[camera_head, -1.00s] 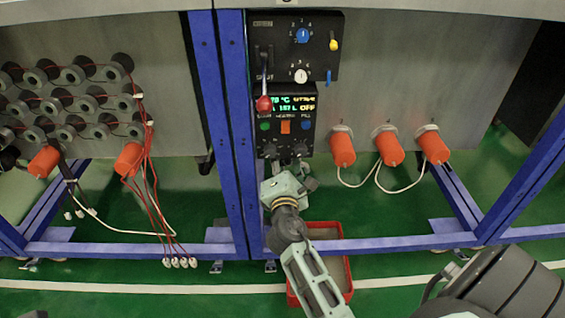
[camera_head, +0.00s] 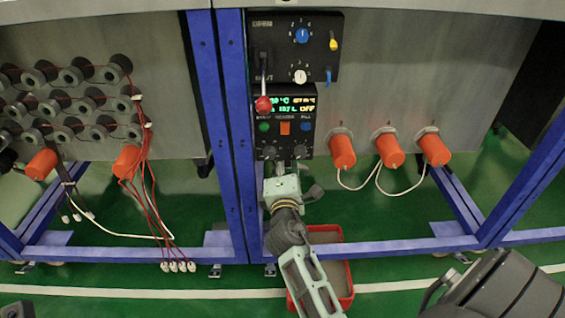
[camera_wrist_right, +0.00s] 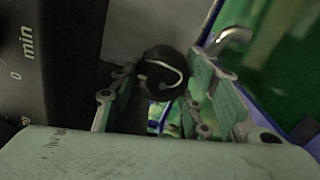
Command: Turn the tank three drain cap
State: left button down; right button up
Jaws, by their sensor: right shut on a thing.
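In the right wrist view a dark round cap (camera_wrist_right: 160,70) with a curved white mark sits between the two pale green fingers of my right gripper (camera_wrist_right: 160,88). The gripper is shut on it. In the head view my right gripper (camera_head: 281,168) reaches up to the lower edge of the black control panel (camera_head: 286,150), and the cap is hidden there. I cannot tell from the pictures which tank the cap belongs to.
A bent metal pipe (camera_wrist_right: 232,36) lies close to the right finger. A blue frame post (camera_head: 228,120) stands just left of the gripper. Orange cylinders (camera_head: 390,150) with white cables hang to the right. A red tray (camera_head: 347,268) lies on the green floor below.

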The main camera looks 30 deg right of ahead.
jog(key=shift+w+a, duration=0.1)
jog(key=shift+a, duration=0.05)
jog(key=o, duration=1.1)
